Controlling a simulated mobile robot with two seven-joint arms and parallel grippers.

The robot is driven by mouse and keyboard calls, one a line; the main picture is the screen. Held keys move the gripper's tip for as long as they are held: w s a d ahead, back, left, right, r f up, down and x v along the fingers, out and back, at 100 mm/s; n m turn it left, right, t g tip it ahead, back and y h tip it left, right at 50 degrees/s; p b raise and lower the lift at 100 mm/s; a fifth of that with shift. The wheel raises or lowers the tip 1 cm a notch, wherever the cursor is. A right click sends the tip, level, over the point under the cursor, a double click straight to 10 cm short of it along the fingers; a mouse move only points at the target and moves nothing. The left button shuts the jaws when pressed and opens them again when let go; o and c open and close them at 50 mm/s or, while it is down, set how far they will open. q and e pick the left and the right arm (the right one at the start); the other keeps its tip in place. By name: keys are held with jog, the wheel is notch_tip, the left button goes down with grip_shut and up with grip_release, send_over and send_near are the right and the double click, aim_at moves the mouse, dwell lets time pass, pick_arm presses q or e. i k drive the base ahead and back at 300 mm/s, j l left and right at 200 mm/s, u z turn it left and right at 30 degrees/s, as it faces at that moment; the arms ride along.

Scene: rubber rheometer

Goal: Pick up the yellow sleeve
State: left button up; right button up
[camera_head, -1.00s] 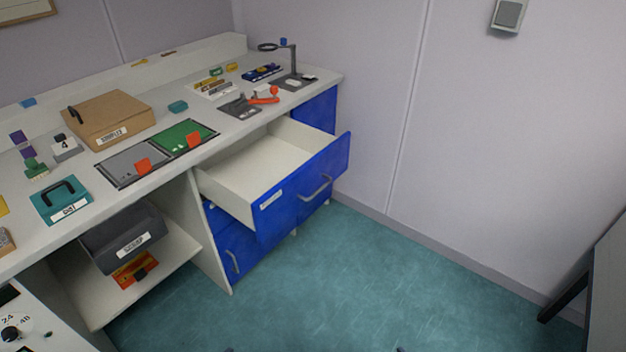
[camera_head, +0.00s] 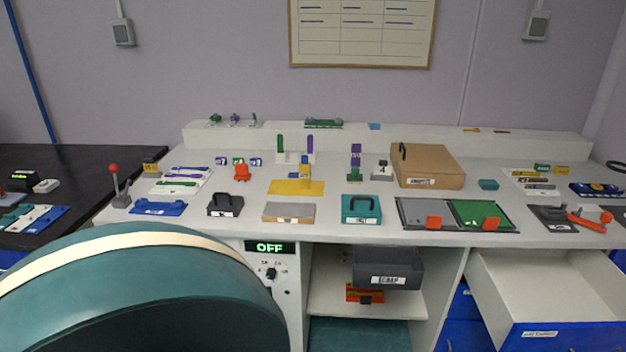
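A small yellow upright piece (camera_head: 306,178) stands on a flat yellow plate (camera_head: 285,187) near the middle of the white bench. A small flat yellow piece (camera_head: 472,130) lies on the raised back ledge at right. I cannot tell for sure which yellow thing is the sleeve. Neither of my grippers shows in the head view.
A large teal rounded object (camera_head: 120,262) with a cream band blocks the lower left. A drawer (camera_head: 540,300) stands open at lower right. A brown box (camera_head: 428,168), a teal handled box (camera_head: 361,209) and red-tabbed trays (camera_head: 455,229) crowd the bench (camera_head: 245,222).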

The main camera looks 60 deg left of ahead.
aim_at(304, 170)
jog(key=u, duration=1.85)
jog(key=i+j+z, duration=0.15)
jog(key=i+j, duration=0.85)
jog(key=i, duration=0.15)
